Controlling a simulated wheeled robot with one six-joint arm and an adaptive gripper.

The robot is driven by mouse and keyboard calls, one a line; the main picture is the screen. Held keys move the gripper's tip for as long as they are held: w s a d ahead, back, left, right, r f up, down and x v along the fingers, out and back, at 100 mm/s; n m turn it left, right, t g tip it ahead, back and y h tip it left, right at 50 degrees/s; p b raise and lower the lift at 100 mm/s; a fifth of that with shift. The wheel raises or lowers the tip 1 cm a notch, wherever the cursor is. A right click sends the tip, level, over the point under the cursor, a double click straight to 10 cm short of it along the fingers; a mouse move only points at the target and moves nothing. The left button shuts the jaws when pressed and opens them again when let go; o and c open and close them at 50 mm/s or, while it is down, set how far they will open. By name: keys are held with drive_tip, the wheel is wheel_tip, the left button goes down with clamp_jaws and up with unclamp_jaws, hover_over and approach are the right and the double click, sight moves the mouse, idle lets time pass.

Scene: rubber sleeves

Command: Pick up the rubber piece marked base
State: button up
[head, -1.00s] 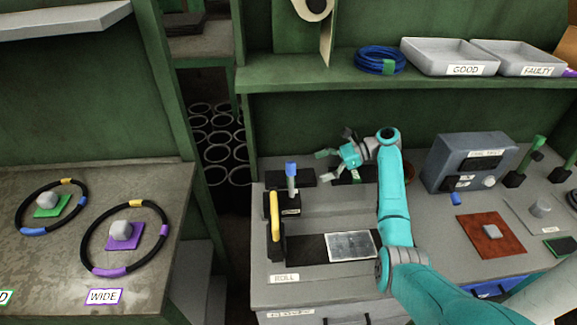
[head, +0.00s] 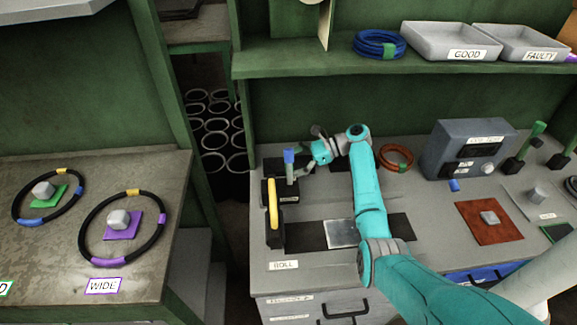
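No label reading "base" is legible in view, so I cannot tell which piece is so marked. My gripper (head: 304,152) is at the back left of the grey workbench, with its fingers spread and nothing seen between them. It is just right of an upright lever with a blue top (head: 290,157); I cannot tell whether they touch. An orange-brown ring with a green band (head: 397,157) lies behind my arm. Two black rings with coloured bands, one left (head: 47,196) and one by the WIDE label (head: 122,229), lie on the left table.
A yellow-handled device (head: 273,207) stands by the ROLL label. A grey meter box (head: 470,150) stands at the right. Above are a shelf with a blue coil (head: 379,45) and GOOD (head: 450,42) and FAULTY (head: 524,43) trays. A gap separates the two benches.

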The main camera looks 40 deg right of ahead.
drive_tip(key=shift+x, duration=0.85)
drive_tip(key=shift+r, duration=0.15)
drive_tip(key=c, duration=1.3)
